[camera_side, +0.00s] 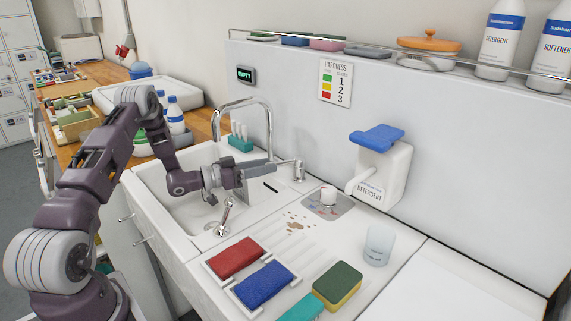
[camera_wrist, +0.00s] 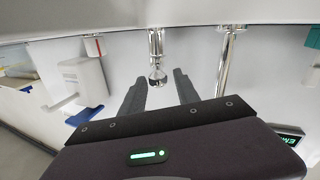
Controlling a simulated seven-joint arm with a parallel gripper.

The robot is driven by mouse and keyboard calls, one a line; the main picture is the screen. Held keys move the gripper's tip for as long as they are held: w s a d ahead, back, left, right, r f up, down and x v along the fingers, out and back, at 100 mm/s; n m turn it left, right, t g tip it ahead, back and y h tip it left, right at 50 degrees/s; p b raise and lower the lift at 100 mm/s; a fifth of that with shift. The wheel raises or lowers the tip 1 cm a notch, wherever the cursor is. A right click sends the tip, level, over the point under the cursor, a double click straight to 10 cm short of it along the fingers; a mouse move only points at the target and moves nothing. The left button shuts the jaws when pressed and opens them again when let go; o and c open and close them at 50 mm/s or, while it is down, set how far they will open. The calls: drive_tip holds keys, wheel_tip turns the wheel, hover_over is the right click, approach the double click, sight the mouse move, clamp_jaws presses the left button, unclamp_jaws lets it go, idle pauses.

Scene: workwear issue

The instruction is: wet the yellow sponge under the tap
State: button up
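The yellow sponge (camera_side: 337,287) with a dark green top lies on the counter at the front right in the side view, well away from my gripper. It does not show in the wrist view. The chrome tap (camera_side: 268,120) arches over the sink; I see no water running. Its upright pipe also shows in the wrist view (camera_wrist: 226,65). A small chrome valve (camera_side: 298,168) stands right of the tap. My gripper (camera_side: 272,168) reaches over the sink toward this valve. In the wrist view my gripper (camera_wrist: 160,82) is open and empty, with the valve (camera_wrist: 157,72) beyond and between its fingertips.
The sink (camera_side: 165,190) is below my arm. A red pad (camera_side: 236,258) and a blue pad (camera_side: 264,285) lie on the drainer. A frosted cup (camera_side: 379,244) stands behind the sponge. A detergent dispenser (camera_side: 385,172) hangs on the wall. The counter at right is clear.

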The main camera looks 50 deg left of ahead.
sight(294, 162)
drive_tip(key=x, duration=0.6)
drive_tip(key=shift+w+d+f, duration=0.15)
drive_tip(key=shift+w+d, duration=0.1)
drive_tip(key=shift+c, duration=0.2)
clamp_jaws()
drive_tip(key=shift+d, duration=0.15)
idle(0.8)
